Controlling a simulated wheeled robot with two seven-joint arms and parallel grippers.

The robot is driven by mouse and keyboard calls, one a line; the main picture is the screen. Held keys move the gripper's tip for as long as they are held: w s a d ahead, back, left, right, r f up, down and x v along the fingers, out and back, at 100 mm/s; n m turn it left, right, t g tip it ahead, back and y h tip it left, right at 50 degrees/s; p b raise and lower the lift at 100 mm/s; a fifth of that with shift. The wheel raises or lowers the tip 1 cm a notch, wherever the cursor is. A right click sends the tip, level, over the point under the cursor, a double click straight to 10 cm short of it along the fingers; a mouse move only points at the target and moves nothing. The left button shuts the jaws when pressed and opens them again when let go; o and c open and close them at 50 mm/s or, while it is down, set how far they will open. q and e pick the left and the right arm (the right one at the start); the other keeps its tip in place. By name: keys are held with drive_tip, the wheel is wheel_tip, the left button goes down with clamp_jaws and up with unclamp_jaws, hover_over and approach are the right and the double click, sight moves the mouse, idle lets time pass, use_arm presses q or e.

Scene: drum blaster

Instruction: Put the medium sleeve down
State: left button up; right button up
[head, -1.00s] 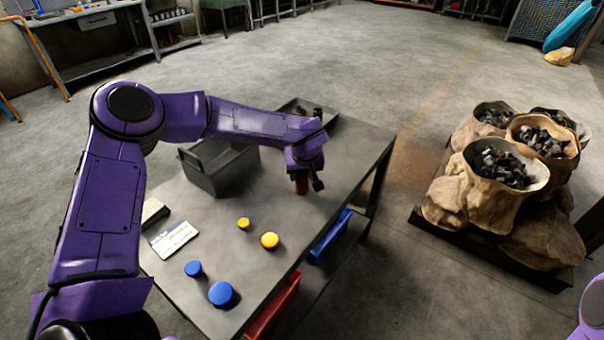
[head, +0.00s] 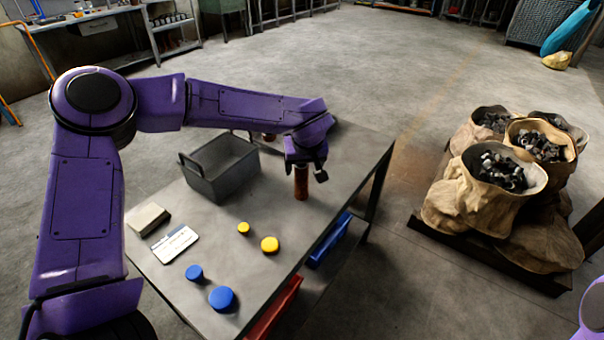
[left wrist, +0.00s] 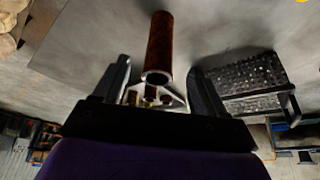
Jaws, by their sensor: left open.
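The medium sleeve (head: 301,184) is a reddish-brown tube standing upright on the grey table (head: 345,172), near its right edge. My left gripper (head: 306,170) is open just above the sleeve's top. In the left wrist view the sleeve (left wrist: 160,42) shows beyond and between the spread fingers (left wrist: 158,70), with its open ring end towards the camera and clear gaps at both sides. My right gripper is out of view; only a bit of my right arm shows at the lower right.
A grey bin (head: 197,185) stands left of the sleeve. Two yellow caps (head: 270,244) and two blue caps (head: 221,297) lie nearer me, beside a white card (head: 175,243). Another brown piece (head: 268,136) shows behind my arm. Sacks of dark parts (head: 500,190) stand off the table at right.

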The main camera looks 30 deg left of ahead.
use_arm(q)
drive_tip(key=v, duration=0.4)
